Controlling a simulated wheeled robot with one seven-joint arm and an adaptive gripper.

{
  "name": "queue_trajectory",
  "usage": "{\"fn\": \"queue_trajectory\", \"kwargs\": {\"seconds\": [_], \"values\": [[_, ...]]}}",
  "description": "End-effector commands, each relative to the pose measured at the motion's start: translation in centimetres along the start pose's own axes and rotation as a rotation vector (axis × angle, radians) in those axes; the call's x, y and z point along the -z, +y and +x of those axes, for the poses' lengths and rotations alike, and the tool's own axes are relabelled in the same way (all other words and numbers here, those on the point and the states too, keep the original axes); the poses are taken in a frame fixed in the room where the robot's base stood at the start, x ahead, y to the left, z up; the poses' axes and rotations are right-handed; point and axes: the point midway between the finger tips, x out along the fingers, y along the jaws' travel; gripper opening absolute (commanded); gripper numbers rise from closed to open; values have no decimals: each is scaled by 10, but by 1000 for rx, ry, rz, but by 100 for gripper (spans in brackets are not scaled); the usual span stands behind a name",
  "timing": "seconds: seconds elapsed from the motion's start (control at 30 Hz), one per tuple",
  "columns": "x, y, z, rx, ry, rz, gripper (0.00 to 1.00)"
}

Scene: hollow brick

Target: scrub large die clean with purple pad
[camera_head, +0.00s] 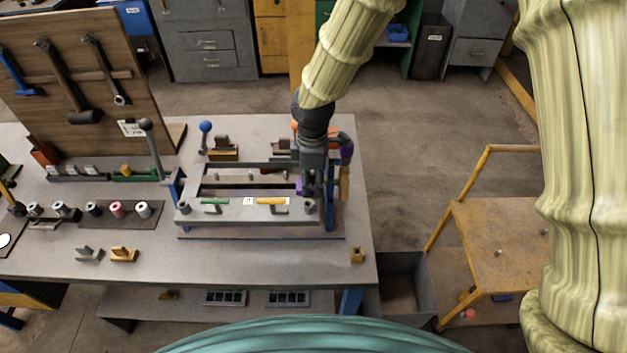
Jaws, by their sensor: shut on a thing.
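A large grey metal die (232,215), a rectangular frame with open slots and small posts, sits on the workbench. My gripper (308,183) points down over the right end of this die, with its fingers close together. A purple pad (301,187) shows at the fingertips, and my gripper is shut on it. The pad is low over the die's right end; I cannot tell if it touches the surface. My gripper hides part of the die's right end and part of the pad.
A lever with a blue ball (206,127) and one with a dark ball (146,125) rise near the die's left end. A tool board (75,75) stands at back left. Ring-shaped parts (117,209) lie left. The bench (210,262) is mostly clear in front. A yellow cart (497,240) stands right.

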Motion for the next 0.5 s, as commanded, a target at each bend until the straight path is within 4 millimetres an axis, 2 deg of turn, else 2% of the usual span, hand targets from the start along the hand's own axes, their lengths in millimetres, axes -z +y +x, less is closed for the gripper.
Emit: {"fn": "queue_trajectory", "kwargs": {"seconds": [0.2,0.5], "values": [[0,15,-3,0,0,0,22],[0,24,-2,-1,1,0,22]]}}
